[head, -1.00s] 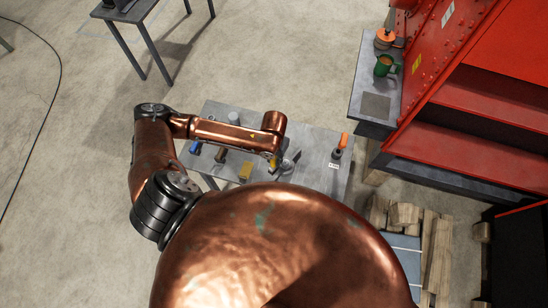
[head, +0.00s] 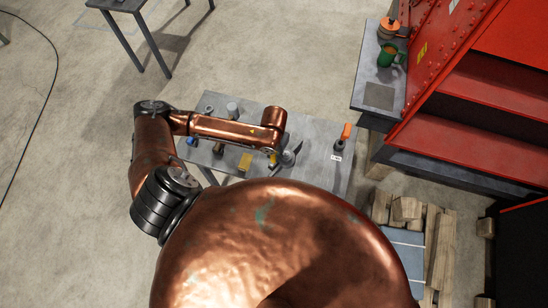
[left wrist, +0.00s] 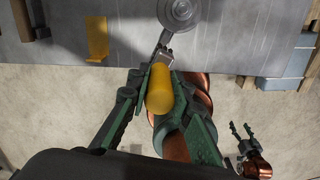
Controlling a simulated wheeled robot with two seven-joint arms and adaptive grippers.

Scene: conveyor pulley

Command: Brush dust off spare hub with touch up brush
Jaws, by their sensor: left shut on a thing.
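The touch up brush (left wrist: 160,92) has a yellow handle and a metal ferrule. My left gripper (left wrist: 158,76) is shut on its handle, and the brush's front end points at the spare hub. I take the spare hub to be the grey round metal part (left wrist: 180,12) on the table, cut by the top edge of the left wrist view; it also shows in the head view (head: 289,158). The brush tip is at or just over the hub's near edge; I cannot tell if they touch. Dust is too small to make out. My right gripper (left wrist: 241,130) is open and empty, away from the table.
The grey table (head: 313,170) also holds a yellow bracket (head: 245,163), an orange-handled tool (head: 345,133), a grey cylinder (head: 232,108) and other small parts. Timber lies on the floor.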

